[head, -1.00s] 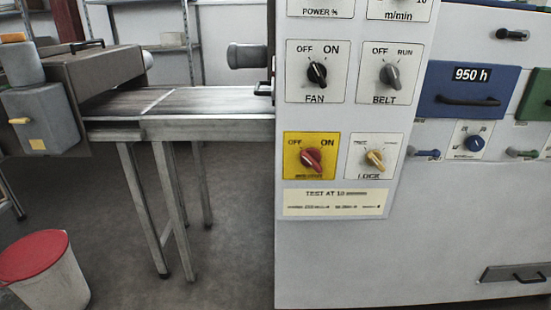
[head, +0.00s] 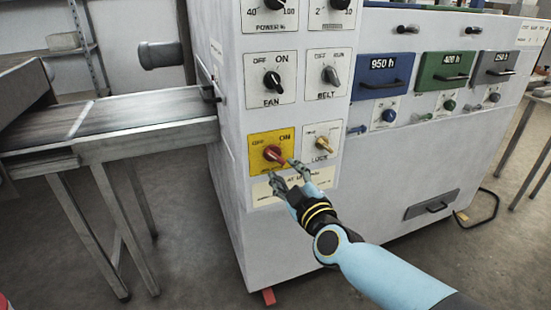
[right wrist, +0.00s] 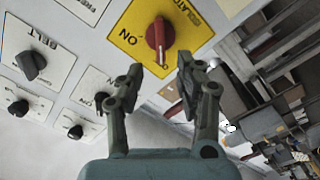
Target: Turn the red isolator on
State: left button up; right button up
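The red isolator (head: 274,154) is a red rotary knob on a yellow plate marked OFF and ON, low on the white control panel. In the head view its pointer end leans to the lower right, partly near my fingers. My right gripper (head: 281,170) reaches up from the lower right, just in front of the knob's lower edge. The right wrist view shows the red knob (right wrist: 160,38) ahead of the fingertips, with my gripper (right wrist: 161,72) open and empty, its two fingers apart. No contact with the knob shows. My left gripper is not in view.
The black FAN knob (head: 273,82) and grey BELT knob (head: 331,75) sit above. A conveyor (head: 130,115) stands at the left. Coloured drawers (head: 398,80) are at the right.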

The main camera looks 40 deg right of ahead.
aim_at(275, 158)
jog(key=b+x, duration=0.1)
jog(key=x, duration=0.6)
jog(key=shift+w+f, duration=0.1)
jog(key=shift+c, duration=0.2)
grip_shut()
